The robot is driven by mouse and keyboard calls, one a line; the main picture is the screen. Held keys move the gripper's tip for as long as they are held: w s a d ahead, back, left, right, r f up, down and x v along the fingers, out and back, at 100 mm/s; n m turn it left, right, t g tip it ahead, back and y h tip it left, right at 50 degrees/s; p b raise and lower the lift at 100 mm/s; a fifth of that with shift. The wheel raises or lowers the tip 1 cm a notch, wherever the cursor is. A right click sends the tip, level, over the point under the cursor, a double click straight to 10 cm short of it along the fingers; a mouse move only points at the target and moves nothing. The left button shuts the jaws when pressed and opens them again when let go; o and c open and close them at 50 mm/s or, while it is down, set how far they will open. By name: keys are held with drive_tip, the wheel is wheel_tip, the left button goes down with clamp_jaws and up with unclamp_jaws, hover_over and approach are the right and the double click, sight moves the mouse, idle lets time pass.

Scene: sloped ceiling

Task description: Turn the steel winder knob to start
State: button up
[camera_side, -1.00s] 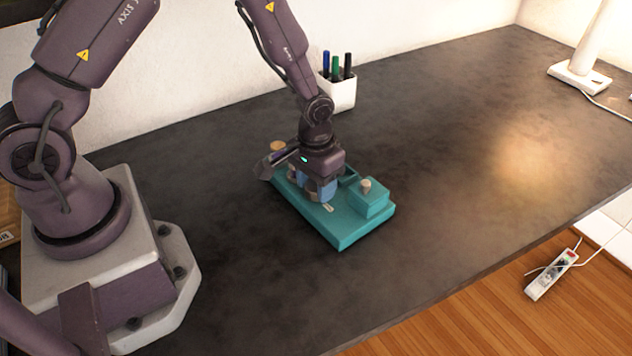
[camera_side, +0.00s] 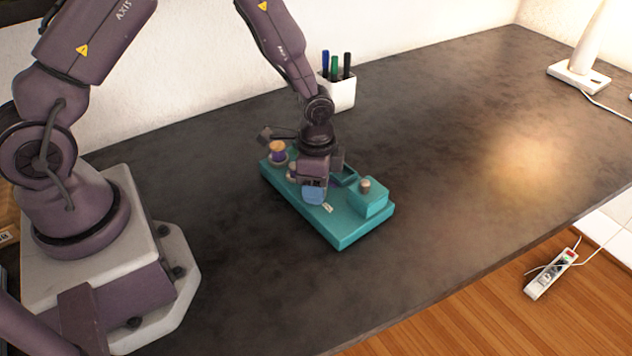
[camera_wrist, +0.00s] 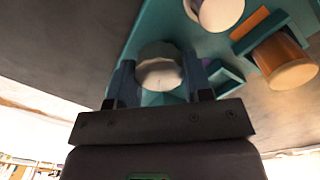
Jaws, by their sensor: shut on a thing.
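A teal winder base (camera_side: 340,236) lies on the dark tabletop below my gripper (camera_side: 315,188). In the wrist view a pale, faceted round knob (camera_wrist: 160,67) sits between the two bluish fingers of my gripper (camera_wrist: 160,82). The fingers are shut on it, one on each side. In the side view my gripper hides this knob.
A raised teal block (camera_side: 370,205) with a small peg (camera_side: 366,186) stands at the base's right end. Another round, pale-topped part (camera_wrist: 215,12) is close to the fingers. A white pen cup (camera_side: 343,92) stands behind. The table's right side is clear, with a lamp (camera_side: 578,76) at the far corner.

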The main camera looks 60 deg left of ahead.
drive_tip(key=m, duration=0.6)
drive_tip(key=shift+w, duration=0.1)
drive_tip(key=shift+m, duration=0.3)
idle(0.3)
drive_tip(key=o, duration=0.9)
drive_tip(key=shift+o, duration=0.2)
wheel_tip(320, 180, up, 13)
